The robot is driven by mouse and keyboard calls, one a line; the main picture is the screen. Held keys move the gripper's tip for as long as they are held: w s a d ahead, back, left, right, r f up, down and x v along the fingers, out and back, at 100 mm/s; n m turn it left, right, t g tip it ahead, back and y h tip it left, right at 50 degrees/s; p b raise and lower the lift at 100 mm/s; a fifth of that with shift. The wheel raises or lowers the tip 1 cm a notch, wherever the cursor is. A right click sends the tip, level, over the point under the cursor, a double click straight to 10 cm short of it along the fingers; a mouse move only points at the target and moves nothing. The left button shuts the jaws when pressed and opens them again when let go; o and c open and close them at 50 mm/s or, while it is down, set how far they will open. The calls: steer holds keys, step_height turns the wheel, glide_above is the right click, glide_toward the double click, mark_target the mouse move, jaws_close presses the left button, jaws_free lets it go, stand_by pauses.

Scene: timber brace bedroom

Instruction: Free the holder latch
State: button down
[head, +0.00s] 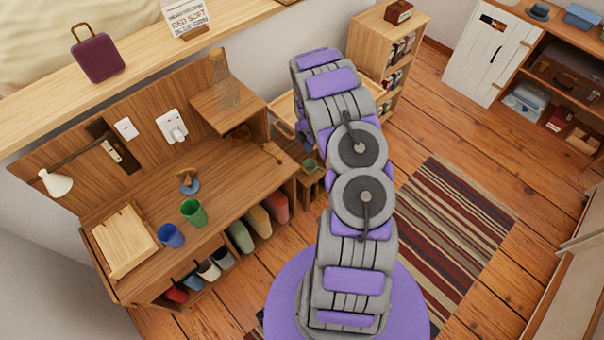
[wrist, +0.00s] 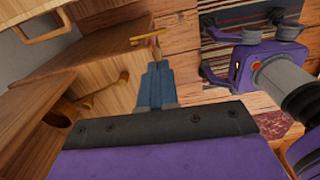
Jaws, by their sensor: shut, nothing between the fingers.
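My gripper (wrist: 155,64) shows in the wrist view with its two blue-grey fingers together and nothing between them. Just past the fingertips is a thin brass-coloured bar (wrist: 152,37); I cannot tell whether the tips touch it. To the left, a brass lever with a knobbed end (wrist: 100,96) sticks out along a wooden face, beside a dark round piece (wrist: 62,110). I cannot tell which of these is the holder latch. In the head view my arm hides the gripper.
A glass bottle (head: 226,80) stands on a raised shelf. A wooden handle (wrist: 45,27) is near my gripper. A striped rug (head: 450,225) lies on open floor.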

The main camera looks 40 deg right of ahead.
mark_target(308, 173)
steer(key=shift+n, duration=0.3)
step_height(308, 173, down, 14)
steer(key=b, duration=0.4)
steer(key=shift+d, duration=0.1)
steer(key=shift+f+b, duration=0.6)
steer(key=shift+f, duration=0.2)
steer(key=shift+d, duration=0.1)
